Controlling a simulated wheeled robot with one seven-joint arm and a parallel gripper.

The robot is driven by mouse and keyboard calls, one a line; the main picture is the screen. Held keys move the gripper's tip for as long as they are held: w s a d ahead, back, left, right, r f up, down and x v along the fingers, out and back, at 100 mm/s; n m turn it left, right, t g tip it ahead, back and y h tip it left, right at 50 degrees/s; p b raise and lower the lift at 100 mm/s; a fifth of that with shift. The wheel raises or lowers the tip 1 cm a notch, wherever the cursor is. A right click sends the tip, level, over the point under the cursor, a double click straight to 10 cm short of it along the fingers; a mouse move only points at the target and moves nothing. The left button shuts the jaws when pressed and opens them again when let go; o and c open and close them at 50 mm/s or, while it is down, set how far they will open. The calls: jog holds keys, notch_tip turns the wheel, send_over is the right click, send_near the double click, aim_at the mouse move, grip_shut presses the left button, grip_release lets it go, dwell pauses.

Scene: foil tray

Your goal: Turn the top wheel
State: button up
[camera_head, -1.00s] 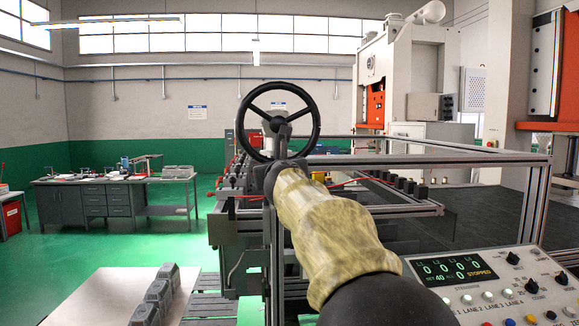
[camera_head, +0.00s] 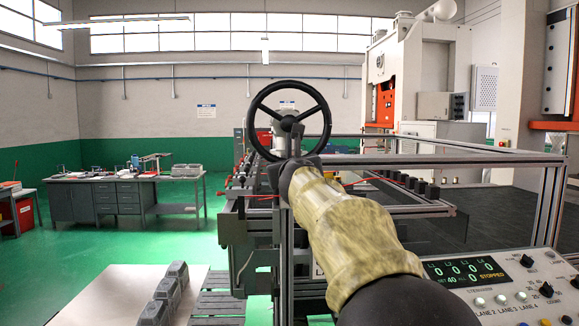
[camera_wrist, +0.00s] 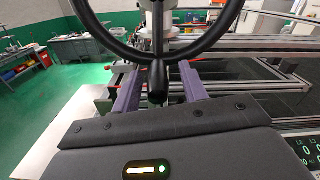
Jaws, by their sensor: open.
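The top wheel (camera_head: 289,124) is a black three-spoke handwheel standing upright at the near end of the machine frame. One spoke points down, the other two up to the left and right. My gripper (camera_wrist: 160,72) is at the wheel's lower rim, with its two purple fingers spread apart. In the wrist view, the wheel's rim (camera_wrist: 104,38) curves across the top, and a black handle (camera_wrist: 157,82) stands between the fingers with a gap on each side. In the head view, my arm and wrist hide the fingers and the bottom of the wheel.
Metal frame rails (camera_head: 440,160) extend behind the wheel. A pale table (camera_head: 128,285) with grey trays (camera_head: 165,297) is at the lower left. A workbench (camera_head: 122,195) stands farther back.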

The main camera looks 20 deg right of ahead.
jog(key=shift+a+f, duration=0.1)
jog(key=shift+s+a, duration=0.15)
jog(key=shift+s, duration=0.05)
jog(key=b+v, duration=0.3)
jog(key=v, duration=1.4)
jog(key=shift+d, duration=0.25)
